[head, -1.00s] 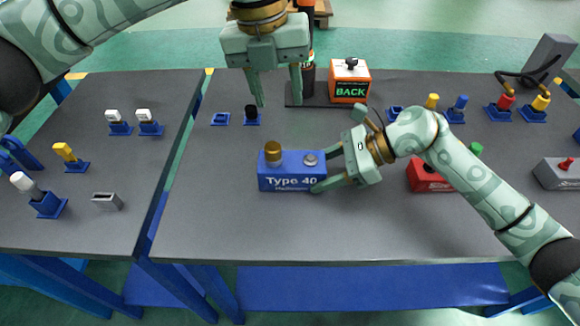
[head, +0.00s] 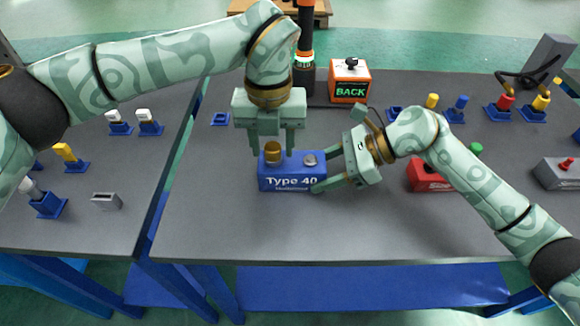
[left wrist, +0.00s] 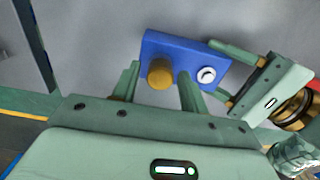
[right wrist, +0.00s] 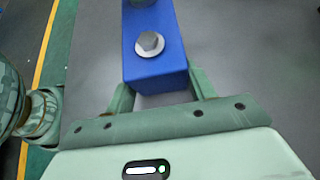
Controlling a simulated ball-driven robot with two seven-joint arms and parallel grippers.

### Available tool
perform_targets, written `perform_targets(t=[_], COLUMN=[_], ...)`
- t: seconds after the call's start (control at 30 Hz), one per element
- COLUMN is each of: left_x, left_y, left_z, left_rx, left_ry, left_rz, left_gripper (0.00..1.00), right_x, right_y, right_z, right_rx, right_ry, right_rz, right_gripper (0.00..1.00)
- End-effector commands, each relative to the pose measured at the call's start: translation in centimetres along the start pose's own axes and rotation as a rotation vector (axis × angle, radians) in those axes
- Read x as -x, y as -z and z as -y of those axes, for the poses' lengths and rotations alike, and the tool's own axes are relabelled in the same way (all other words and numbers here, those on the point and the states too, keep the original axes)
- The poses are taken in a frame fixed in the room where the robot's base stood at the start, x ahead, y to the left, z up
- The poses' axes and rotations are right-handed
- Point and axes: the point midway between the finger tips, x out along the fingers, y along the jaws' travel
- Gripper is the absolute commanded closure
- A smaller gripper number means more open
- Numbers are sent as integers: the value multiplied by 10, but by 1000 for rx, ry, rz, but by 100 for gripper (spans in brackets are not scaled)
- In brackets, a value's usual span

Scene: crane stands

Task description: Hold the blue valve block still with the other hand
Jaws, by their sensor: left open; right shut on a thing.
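The blue valve block (head: 291,183) marked "Type 40" stands on the grey table, with a brass knob (head: 273,152) on its left top and a silver bolt (head: 310,159) on its right top. My right gripper (head: 326,168) is shut on the block's right end; the right wrist view shows its fingers on both sides of the block (right wrist: 155,65). My left gripper (head: 271,153) is open above the block, pointing down. In the left wrist view its fingers stand on either side of the brass knob (left wrist: 160,73); I cannot tell whether they touch it.
An orange "BACK" box (head: 349,82) stands behind the block. A red box (head: 428,176) lies to the right behind my right arm, and a grey box with a red button (head: 562,172) is further right. The table in front of the block is clear.

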Motion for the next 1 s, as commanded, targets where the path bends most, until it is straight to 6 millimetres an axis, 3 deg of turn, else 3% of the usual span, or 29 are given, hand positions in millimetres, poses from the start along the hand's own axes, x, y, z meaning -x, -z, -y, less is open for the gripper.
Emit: perform_targets(t=[0.2, 0.37, 0.87, 1.0], left_x=[0, 0, 2, 2], left_y=[0, 0, 0, 0], left_z=[0, 0, 0, 0], left_rx=[0, 0, 9, 188], left_ry=[0, 1, 1, 1], left_rz=[0, 0, 0, 1], left_gripper=[56, 97, 98, 98], right_x=[-1, -1, -1, 0], right_y=[1, 1, 1, 1], right_z=[-1, -1, 0, 0], right_rx=[-2, -2, -2, -2], right_ry=[-2, -2, -2, -2], right_rz=[-1, -2, -2, -2], right_gripper=[76, 76, 76, 76])
